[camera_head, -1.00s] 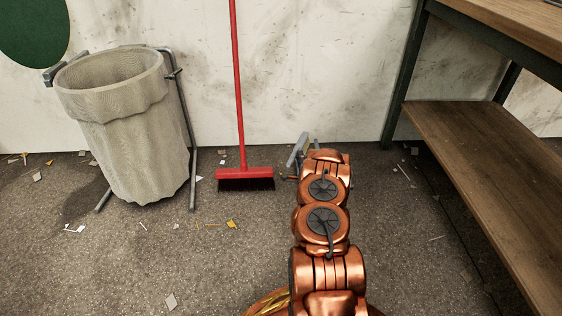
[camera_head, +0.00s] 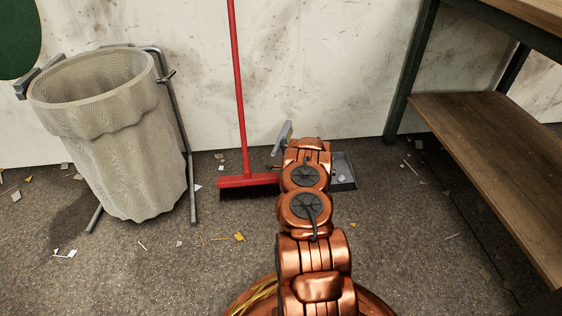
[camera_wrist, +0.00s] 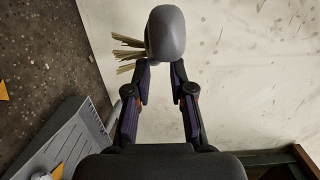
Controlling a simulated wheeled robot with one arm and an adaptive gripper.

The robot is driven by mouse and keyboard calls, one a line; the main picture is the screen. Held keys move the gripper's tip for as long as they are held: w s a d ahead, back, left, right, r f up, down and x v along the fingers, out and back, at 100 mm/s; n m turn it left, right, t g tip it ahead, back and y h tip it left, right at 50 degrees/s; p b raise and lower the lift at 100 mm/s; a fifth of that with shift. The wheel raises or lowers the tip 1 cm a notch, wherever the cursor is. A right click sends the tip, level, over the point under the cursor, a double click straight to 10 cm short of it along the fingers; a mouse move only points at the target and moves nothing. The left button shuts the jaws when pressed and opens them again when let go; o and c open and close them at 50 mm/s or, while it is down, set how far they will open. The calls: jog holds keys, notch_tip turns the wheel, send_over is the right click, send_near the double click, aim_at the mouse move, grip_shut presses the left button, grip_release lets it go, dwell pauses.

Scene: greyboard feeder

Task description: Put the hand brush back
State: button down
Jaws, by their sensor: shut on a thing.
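The hand brush (camera_wrist: 166,33) is grey with pale bristles sticking out to the left in the wrist view. My gripper (camera_wrist: 161,70) is shut on it, with one finger on each side. A grey dustpan (camera_head: 343,171) lies on the floor by the wall, partly behind my arm. It also shows at the lower left of the wrist view (camera_wrist: 62,137), apart from the brush.
A red broom (camera_head: 246,180) leans on the wall left of my arm, its head close to the brush. A pale bin (camera_head: 120,160) in a metal frame stands further left. A workbench with a wooden lower shelf (camera_head: 490,160) stands at right. Scraps litter the floor.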

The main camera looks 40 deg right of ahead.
notch_tip(320, 180, down, 8)
jog(key=b, duration=0.3)
jog(key=shift+w+a+f, duration=0.2)
jog(key=shift+a, duration=0.05)
jog(key=shift+f+b, duration=0.3)
jog(key=shift+b, duration=0.05)
jog(key=c, duration=1)
grip_release()
jog(key=shift+r, duration=0.1)
jog(key=p+v, duration=0.5)
jog(key=v, duration=0.7)
jog(key=shift+s+r, duration=0.1)
jog(key=shift+r, duration=0.1)
